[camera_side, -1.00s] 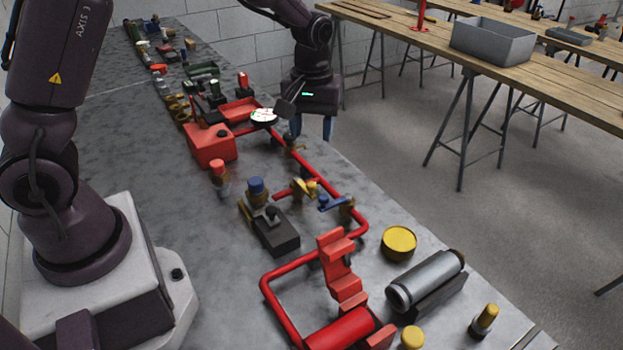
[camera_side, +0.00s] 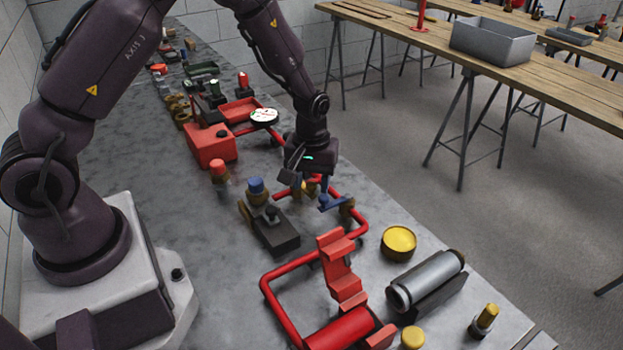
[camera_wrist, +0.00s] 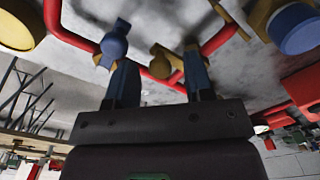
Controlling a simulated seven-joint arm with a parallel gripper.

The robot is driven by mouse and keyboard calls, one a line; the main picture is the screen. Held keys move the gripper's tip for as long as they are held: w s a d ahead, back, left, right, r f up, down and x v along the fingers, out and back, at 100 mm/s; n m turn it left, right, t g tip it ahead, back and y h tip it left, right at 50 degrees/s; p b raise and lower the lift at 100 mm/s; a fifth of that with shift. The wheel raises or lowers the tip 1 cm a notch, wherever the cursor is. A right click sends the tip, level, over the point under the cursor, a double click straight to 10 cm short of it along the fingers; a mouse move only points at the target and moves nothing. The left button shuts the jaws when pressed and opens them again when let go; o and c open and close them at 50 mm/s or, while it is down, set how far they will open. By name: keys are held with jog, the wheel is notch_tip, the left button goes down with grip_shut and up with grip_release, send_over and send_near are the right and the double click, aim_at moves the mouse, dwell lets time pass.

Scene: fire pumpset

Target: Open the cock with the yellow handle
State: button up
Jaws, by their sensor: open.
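The cock with the yellow handle (camera_side: 311,187) sits on the red pipe in the side view, partly hidden by my gripper (camera_side: 308,181). In the wrist view the yellow handle (camera_wrist: 163,61) shows between and beyond the two blue fingers of my gripper (camera_wrist: 158,62). The fingers are apart, with a clear gap between them. I cannot tell whether either finger touches the handle. The gripper points down over the cock.
A cock with a blue handle (camera_side: 332,203) is close by on the same red pipe (camera_side: 361,222). A blue-capped fitting (camera_side: 257,189) and black block (camera_side: 279,236) stand left. A red bracket (camera_side: 338,264), yellow lid (camera_side: 399,241) and grey cylinder (camera_side: 425,280) lie nearer.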

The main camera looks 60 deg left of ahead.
jog(key=shift+c, duration=0.5)
grip_shut()
